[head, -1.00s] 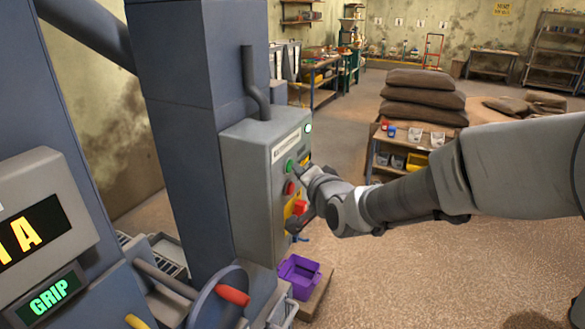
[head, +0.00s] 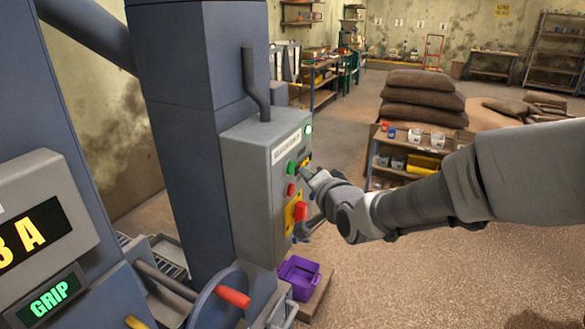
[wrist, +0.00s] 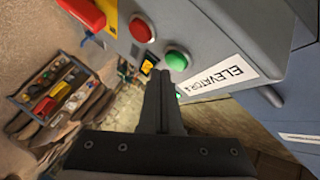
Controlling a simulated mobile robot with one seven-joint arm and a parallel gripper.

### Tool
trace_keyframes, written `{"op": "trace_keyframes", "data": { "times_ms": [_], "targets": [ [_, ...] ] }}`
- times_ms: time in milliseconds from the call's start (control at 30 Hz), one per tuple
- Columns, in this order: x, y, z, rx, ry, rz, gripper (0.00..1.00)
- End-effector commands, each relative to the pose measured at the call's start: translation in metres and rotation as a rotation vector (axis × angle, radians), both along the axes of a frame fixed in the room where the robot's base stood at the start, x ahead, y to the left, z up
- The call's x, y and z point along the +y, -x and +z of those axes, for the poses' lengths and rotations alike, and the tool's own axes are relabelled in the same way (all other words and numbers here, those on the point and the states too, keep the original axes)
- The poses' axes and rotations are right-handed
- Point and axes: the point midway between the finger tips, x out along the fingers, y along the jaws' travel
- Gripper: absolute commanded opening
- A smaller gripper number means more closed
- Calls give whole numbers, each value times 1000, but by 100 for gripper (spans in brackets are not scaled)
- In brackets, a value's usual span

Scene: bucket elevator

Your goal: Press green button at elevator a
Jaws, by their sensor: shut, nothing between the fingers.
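The grey control box (head: 262,195) stands on the blue elevator column, with a white label reading "ELEVATOR" (wrist: 225,75); the label's last letter is unclear. The round green button (head: 291,168) is on its front, also seen in the wrist view (wrist: 177,61). My gripper (head: 306,174) is shut and empty, in front of the box and a little right of the green button in the head view. In the wrist view its fingertips (wrist: 160,73) lie just below the green button, beside a yellow-black switch (wrist: 149,64). They appear apart from the green button.
A red button (head: 290,189) and a larger red control (head: 300,211) sit below the green one. A small lamp (head: 308,129) at the box top glows green. A purple crate (head: 299,278) stands below. A shelf with sacks (head: 424,97) is behind my arm.

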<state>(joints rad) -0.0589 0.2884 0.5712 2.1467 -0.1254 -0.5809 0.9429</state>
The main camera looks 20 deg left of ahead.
Motion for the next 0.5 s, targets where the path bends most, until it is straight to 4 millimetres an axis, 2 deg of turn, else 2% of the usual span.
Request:
{"op": "trace_keyframes", "data": {
  "times_ms": [167, 500],
  "targets": [
    [-3, 0, 1, 0, 0, -1, 0],
    [-36, 2, 2, 0, 1, -4, 0]
  ]
}}
